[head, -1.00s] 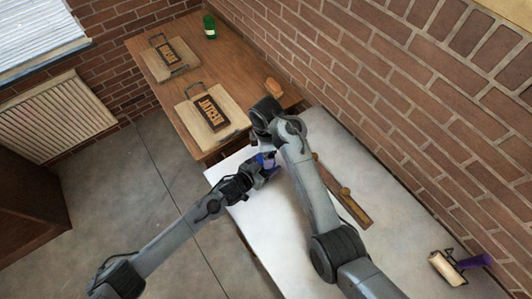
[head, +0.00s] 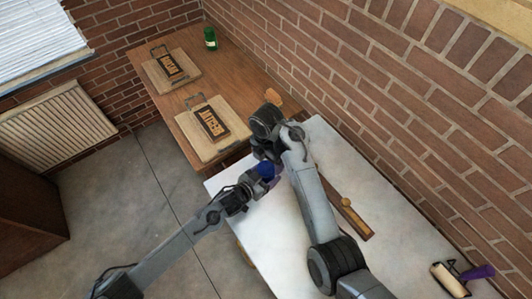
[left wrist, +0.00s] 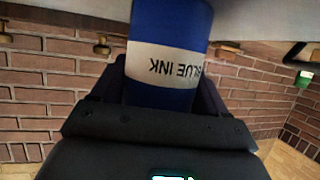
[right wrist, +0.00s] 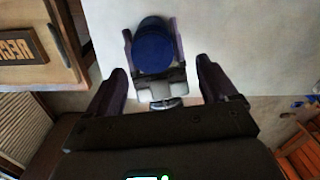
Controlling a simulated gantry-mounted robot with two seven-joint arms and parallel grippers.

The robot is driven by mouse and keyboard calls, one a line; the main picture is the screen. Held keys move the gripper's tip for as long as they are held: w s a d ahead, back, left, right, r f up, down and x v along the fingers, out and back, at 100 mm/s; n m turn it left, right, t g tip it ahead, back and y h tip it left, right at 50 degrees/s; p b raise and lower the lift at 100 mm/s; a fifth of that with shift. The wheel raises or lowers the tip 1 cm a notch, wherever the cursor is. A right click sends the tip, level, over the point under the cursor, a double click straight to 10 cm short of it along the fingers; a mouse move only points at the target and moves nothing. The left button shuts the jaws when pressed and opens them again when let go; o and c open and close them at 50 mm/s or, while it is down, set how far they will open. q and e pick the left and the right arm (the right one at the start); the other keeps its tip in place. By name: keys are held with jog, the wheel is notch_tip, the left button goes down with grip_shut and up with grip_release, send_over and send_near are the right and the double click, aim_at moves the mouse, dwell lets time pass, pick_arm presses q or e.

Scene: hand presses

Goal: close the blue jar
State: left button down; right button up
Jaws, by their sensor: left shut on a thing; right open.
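The blue jar (left wrist: 168,30), with a white band reading BLUE INK, is held between the fingers of my left gripper (head: 258,176). In the right wrist view its round, dark blue top (right wrist: 153,48) faces the camera. I cannot tell whether that surface is a lid. The left fingers lie on both sides of the jar, over the white table. My right gripper (right wrist: 162,78) is open and empty above the jar, its fingers apart and not touching it. In the head view its fingertips are hard to make out.
The white table (head: 285,235) holds a wooden bar (head: 352,220) and a roller with a purple handle (head: 475,272). The brown table (head: 240,75) behind holds two framed plates, a green jar (head: 210,38) and a small wooden block (head: 273,97). A brick wall (head: 420,130) bounds the right side.

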aim_at(266, 168)
jog(key=shift+w+a+r+n, duration=0.15)
jog(key=shift+r+n, duration=0.65)
jog(key=shift+n, duration=0.3)
jog(key=shift+w+a+r, duration=0.15)
jog(key=shift+a+r, duration=0.05)
jog(key=shift+r, duration=0.25)
jog(key=shift+f, duration=4.05)
jog(key=shift+c, duration=0.2)
jog(key=c, duration=1.1)
jog(key=m, duration=0.9)
jog(key=shift+m, duration=0.4)
